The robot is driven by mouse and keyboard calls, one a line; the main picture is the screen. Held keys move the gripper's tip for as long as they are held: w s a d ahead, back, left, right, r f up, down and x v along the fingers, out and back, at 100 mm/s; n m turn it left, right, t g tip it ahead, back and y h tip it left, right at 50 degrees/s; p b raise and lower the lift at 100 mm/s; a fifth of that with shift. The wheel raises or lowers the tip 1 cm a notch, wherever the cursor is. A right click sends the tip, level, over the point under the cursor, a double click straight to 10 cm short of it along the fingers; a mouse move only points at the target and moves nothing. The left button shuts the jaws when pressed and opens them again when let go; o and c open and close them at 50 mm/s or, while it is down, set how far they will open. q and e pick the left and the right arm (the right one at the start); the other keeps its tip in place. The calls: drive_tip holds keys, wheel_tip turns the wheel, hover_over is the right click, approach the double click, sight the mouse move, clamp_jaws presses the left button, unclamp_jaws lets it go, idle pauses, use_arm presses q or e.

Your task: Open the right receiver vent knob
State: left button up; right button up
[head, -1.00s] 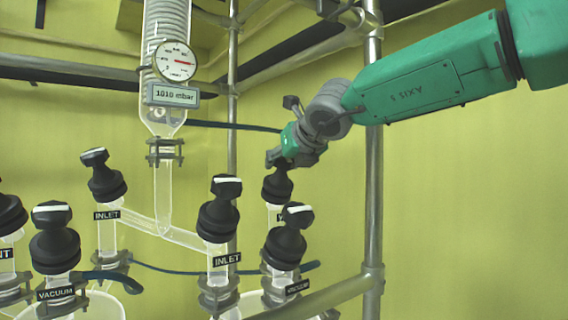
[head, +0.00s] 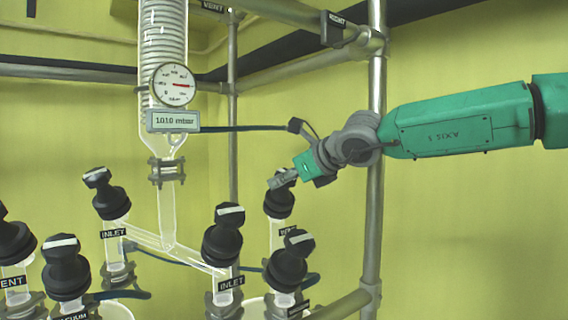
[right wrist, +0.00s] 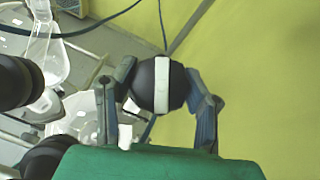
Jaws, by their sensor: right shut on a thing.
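The vent knob (head: 279,203) is a black knob on a glass neck at the right rear of the knob group. Its label is not readable in the head view now. My right gripper (head: 284,178) reaches it from the right, at its top. In the right wrist view the black knob (right wrist: 160,88) has a white bar running nearly straight up and down the picture. The fingers of my right gripper (right wrist: 160,73) are shut on its two sides. My left gripper is not in view.
Black inlet knobs (head: 221,240) (head: 110,200) and a vacuum knob (head: 66,272) stand close by. Another knob (head: 287,266) stands in front of the held one. A gauge (head: 172,84) hangs on the glass column. A steel post (head: 373,200) stands behind my right arm.

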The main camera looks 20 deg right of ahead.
drive_tip(key=shift+d+r+n+g+y, duration=0.1)
drive_tip(key=shift+n+g+y, duration=0.4)
drive_tip(key=shift+n, duration=0.6)
drive_tip(key=shift+r, duration=0.1)
drive_tip(key=o, duration=1.2)
drive_tip(key=shift+d, duration=0.1)
wheel_tip(320, 180, up, 10)
drive_tip(key=shift+w+f, duration=0.1)
drive_tip(key=shift+f, duration=0.1)
